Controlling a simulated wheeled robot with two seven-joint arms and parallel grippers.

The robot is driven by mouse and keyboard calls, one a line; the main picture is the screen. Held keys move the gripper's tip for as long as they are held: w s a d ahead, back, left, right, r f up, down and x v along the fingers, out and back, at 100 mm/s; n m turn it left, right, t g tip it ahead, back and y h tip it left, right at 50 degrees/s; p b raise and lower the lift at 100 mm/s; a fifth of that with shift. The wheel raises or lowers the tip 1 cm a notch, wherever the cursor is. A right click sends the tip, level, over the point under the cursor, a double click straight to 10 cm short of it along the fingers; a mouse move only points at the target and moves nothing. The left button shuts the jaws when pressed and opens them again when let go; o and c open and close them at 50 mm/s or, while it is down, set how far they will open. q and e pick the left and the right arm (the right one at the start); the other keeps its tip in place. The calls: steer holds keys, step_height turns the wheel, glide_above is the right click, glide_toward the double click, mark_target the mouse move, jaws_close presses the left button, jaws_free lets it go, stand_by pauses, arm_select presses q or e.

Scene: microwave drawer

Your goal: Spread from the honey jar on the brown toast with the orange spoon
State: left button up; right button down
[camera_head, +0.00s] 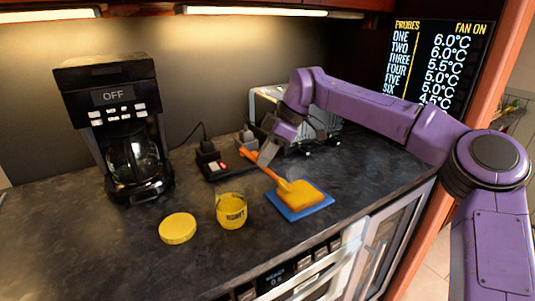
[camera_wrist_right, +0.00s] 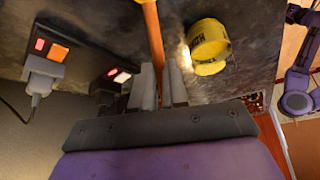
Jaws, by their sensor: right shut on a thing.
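My right gripper (camera_head: 266,154) is shut on the handle of the orange spoon (camera_head: 252,157). In the right wrist view the spoon's handle (camera_wrist_right: 152,35) runs up from between the gripper's fingers (camera_wrist_right: 161,75). The spoon's lower end reaches down to the toast (camera_head: 306,194); I cannot tell whether it touches. The toast looks yellow-orange on top and lies on a blue board (camera_head: 284,213). The open honey jar (camera_head: 231,211) stands upright to the left of the board; it also shows in the right wrist view (camera_wrist_right: 209,48). My left gripper is not in view.
A yellow round lid (camera_head: 177,228) lies left of the jar. A black coffee maker (camera_head: 115,125) stands at the left. A power strip (camera_head: 217,168) with plugs and a metal toaster (camera_head: 265,100) are behind. The counter's front edge is close to the jar and board.

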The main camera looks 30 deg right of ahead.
steer(key=d+p, duration=0.1)
steer(key=d, duration=0.2)
steer(key=shift+w, duration=0.1)
stand_by(0.3)
steer(key=shift+r, duration=0.1)
steer(key=d+p, duration=0.1)
steer(key=d, duration=0.1)
steer(key=shift+w+d, duration=0.1)
steer(key=shift+d, duration=0.2)
steer(key=shift+a, duration=0.1)
